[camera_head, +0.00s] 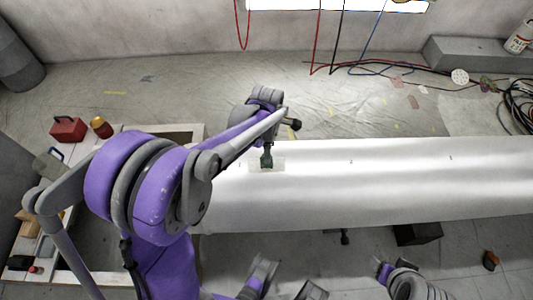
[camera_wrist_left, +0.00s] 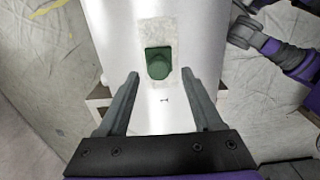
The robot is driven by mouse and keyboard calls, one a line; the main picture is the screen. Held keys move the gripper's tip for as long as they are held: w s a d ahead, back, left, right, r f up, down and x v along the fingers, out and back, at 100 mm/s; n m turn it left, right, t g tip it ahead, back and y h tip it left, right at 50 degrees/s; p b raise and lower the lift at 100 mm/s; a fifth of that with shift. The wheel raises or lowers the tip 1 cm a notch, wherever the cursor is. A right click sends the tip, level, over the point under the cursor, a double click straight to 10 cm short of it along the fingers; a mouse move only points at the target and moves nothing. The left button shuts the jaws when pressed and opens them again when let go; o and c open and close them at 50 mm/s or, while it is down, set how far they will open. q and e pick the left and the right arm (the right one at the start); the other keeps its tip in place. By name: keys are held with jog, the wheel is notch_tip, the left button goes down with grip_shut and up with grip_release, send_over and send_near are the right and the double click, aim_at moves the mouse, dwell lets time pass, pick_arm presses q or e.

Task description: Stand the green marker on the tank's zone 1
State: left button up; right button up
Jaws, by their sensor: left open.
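The green marker (camera_head: 267,158) stands on a pale patch (camera_head: 282,165) near the left end of the long silver tank (camera_head: 400,185). In the left wrist view the marker (camera_wrist_left: 158,64) is at the lower edge of the patch (camera_wrist_left: 155,32), with a small dark mark on the tank just below it. My left gripper (camera_wrist_left: 160,74) is open, its fingers to either side of the marker's near end in the picture; no contact shows. In the head view my left arm hides most of that gripper. The end of my right arm (camera_head: 400,282) is at the lower right, its jaws unclear.
Small dark marks sit along the tank's top, which is otherwise clear. A red box (camera_head: 68,130) and other items lie at the left. Cables (camera_head: 400,72) and a grey block (camera_head: 475,52) are at the back. A dark box (camera_head: 418,234) is beside the tank's near side.

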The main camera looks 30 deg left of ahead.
pick_arm(q)
notch_tip(320, 180, up, 8)
jog(key=p, duration=0.1)
jog(key=s+d+m+t, duration=0.2)
jog(key=s+m, duration=0.6)
jog(key=m, duration=0.4)
jog(key=s+d+m+t, duration=0.2)
jog(key=s+d+m, duration=0.2)
jog(key=s+m, duration=0.5)
jog(key=m, duration=0.3)
jog(key=shift+s+d+f+t, duration=0.25)
jog(key=shift+d+f+t, duration=0.15)
pick_arm(e)
jog(key=shift+r, duration=0.8)
pick_arm(q)
notch_tip(320, 180, up, 12)
jog(key=w+p, duration=0.2)
jog(key=p, duration=0.8)
jog(key=shift+f+t+p, duration=0.15)
jog(key=shift+t+p, duration=0.15)
jog(key=shift+p, duration=0.05)
pick_arm(e)
notch_tip(320, 180, up, 12)
jog(key=w, duration=0.2)
jog(key=shift+f+t, duration=0.15)
jog(key=shift+t, duration=0.15)
